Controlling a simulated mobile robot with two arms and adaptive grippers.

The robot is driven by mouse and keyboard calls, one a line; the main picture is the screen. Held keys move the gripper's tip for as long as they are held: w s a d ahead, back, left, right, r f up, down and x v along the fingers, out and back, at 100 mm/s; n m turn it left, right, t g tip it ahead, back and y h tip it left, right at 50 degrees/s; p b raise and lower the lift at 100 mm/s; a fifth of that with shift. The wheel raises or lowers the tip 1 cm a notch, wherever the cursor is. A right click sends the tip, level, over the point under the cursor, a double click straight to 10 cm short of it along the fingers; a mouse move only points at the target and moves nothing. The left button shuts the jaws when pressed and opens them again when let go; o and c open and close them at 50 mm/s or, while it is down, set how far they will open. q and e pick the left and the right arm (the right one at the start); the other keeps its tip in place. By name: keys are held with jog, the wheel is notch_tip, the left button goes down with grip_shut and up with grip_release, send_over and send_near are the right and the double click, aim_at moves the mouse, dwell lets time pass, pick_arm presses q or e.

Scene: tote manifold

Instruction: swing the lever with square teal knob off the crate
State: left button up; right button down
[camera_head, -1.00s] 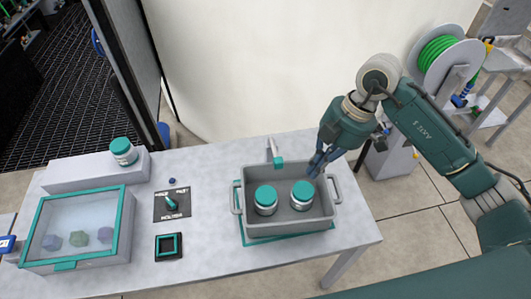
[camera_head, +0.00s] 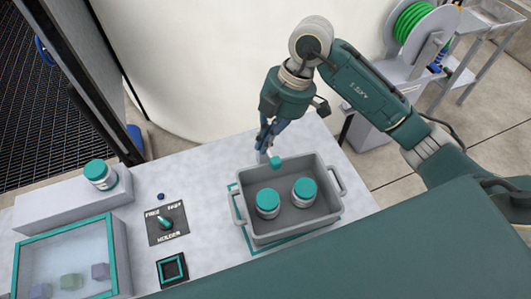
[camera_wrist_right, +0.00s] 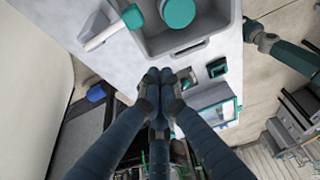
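The grey crate (camera_head: 290,222) stands on the table with two teal-lidded jars (camera_head: 268,203) (camera_head: 304,191) inside. The lever's square teal knob (camera_head: 276,161) is at the middle of the crate's back rim, its pale arm running back from it. In the right wrist view the lever arm (camera_wrist_right: 103,34) and knob (camera_wrist_right: 132,16) lie at the crate's corner side. My right gripper (camera_head: 264,147) is beside the lever, behind the crate. In its wrist view the fingertips (camera_wrist_right: 159,75) are together, empty and apart from the lever. A dark arm end, likely my left gripper (camera_wrist_right: 262,38), shows beyond the table edge; its fingers are unclear.
A panel with a small teal-handled switch (camera_head: 166,223) and a square teal-edged holder (camera_head: 172,269) are left of the crate. A teal-framed case (camera_head: 122,255) and a jar (camera_head: 99,174) on a white block stand farther left. A pale curved wall (camera_head: 200,70) is behind the table.

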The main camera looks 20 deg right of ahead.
aim_at(275, 163)
pick_arm(q)
jog(key=r+p, duration=0.1)
jog(key=w+r+p, duration=0.1)
jog(key=r+p, duration=0.2)
jog(key=shift+w+a+r, duration=0.25)
jog(key=shift+w+a, duration=0.1)
pick_arm(e)
notch_tip(275, 163, down, 9)
jog(key=shift+w+d, duration=0.15)
jog(key=shift+d, duration=0.2)
jog(key=shift+f, duration=0.15)
jog(key=shift+w, duration=0.1)
